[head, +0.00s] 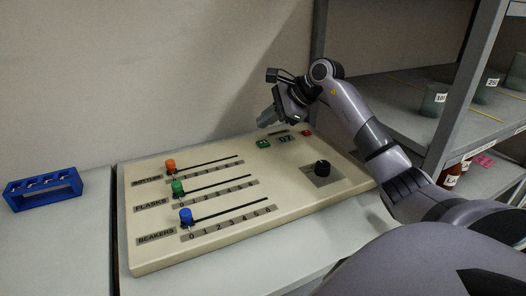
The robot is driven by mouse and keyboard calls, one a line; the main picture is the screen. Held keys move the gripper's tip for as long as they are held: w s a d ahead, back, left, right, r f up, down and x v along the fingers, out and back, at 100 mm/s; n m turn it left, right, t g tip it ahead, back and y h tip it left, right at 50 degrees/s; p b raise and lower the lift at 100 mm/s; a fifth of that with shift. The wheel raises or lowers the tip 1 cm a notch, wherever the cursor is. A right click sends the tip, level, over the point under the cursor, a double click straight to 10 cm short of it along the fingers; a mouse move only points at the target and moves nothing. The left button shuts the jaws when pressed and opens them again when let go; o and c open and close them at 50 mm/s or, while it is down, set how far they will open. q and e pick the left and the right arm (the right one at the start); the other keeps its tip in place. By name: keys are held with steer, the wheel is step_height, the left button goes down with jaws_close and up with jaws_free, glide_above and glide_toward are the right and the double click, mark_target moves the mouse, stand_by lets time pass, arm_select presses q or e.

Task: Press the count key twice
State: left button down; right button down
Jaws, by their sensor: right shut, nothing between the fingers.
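A cream control panel (290,195) lies tilted on the bench. At its back edge are a green key (263,143), a small display (286,138) that seems to read 07, and a red key (306,133). Their labels are too small to read, so I cannot tell which is the count key. My right gripper (264,122) is shut and empty. It points down and left, just behind and above the green key, and looks apart from it. My left gripper is not in view.
The panel has sliders with orange (170,166), green (178,188) and blue (186,217) knobs, all at the left ends, and a black dial (322,168). A blue rack (43,188) stands at left. A metal shelf (400,105) with jars is at right.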

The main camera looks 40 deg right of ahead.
mark_target(257, 142)
step_height(257, 142, down, 3)
steer(key=shift+r+b, duration=0.15)
steer(key=shift+b, duration=0.6)
steer(key=shift+f, duration=0.2)
stand_by(1.3)
steer(key=shift+f+b, duration=0.3)
steer(key=shift+b, duration=0.1)
steer(key=shift+f+b, duration=0.4)
steer(key=shift+f, duration=0.1)
stand_by(0.5)
stand_by(0.3)
steer(key=shift+r+p, duration=0.7)
steer(key=shift+r, duration=0.2)
